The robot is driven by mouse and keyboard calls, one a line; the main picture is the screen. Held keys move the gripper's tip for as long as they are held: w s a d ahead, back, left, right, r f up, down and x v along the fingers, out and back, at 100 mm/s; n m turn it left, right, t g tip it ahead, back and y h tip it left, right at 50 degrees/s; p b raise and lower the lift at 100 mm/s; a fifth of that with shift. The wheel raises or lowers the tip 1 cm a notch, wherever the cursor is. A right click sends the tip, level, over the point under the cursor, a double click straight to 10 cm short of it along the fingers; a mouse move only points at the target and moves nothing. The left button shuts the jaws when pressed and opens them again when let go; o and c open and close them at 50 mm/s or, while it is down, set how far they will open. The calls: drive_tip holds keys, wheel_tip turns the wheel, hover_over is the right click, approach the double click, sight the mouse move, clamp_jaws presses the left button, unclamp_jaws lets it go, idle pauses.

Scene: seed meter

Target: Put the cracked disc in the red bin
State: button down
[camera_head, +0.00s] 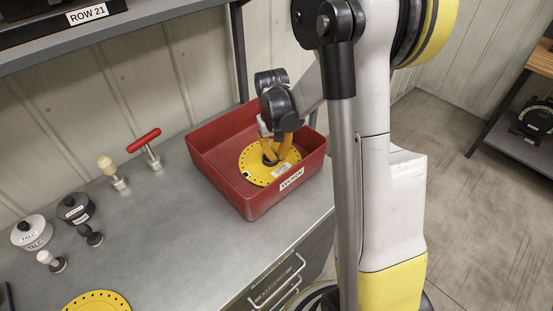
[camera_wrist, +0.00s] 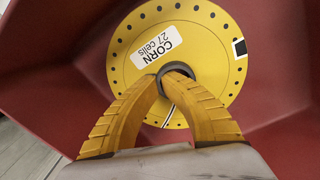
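A yellow disc (camera_head: 254,172) with a ring of small dark holes is inside the red bin (camera_head: 226,177). In the wrist view the disc (camera_wrist: 135,70) has a white "CORN 27 cells" label, a black-and-white mark at its right edge and a thin dark line, perhaps the crack, below the hub. My gripper (camera_head: 272,156) reaches down into the bin. In the wrist view the yellow fingers of my gripper (camera_wrist: 171,78) close in on the disc's dark central hub and appear shut on it. I cannot tell whether the disc touches the bin floor.
Another yellow disc (camera_head: 97,301) lies at the counter's front left. Two lidded pots, white (camera_head: 32,232) and grey (camera_head: 74,208), small knobs and a red-handled tool (camera_head: 146,140) stand left of the bin. A shelf (camera_head: 110,35) hangs above. The counter's middle is clear.

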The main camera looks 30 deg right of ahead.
drive_tip(key=shift+f, duration=0.15)
drive_tip(key=shift+f, duration=0.15)
drive_tip(key=c, duration=1.6)
unclamp_jaws()
wheel_tip(320, 180, up, 12)
drive_tip(key=p, duration=0.4)
drive_tip(key=s+a+r+t, duration=0.2)
drive_tip(key=s+a+r, duration=0.1)
drive_tip(key=s+a, duration=0.1)
drive_tip(key=s+a+r+n+t, duration=0.1)
drive_tip(key=s+a+r+t, duration=0.1)
drive_tip(key=s+a, duration=0.3)
drive_tip(key=s+a+r+n+t, duration=0.1)
drive_tip(key=s+a+r+t, duration=0.2)
drive_tip(key=s+a+r, duration=0.1)
drive_tip(key=shift+s+a+r+y, duration=0.15)
drive_tip(key=shift+s+a, duration=0.15)
drive_tip(key=shift+s, duration=0.2)
drive_tip(key=shift+s+a+y, duration=0.15)
drive_tip(key=shift+s+a, duration=0.1)
drive_tip(key=shift+s, duration=0.25)
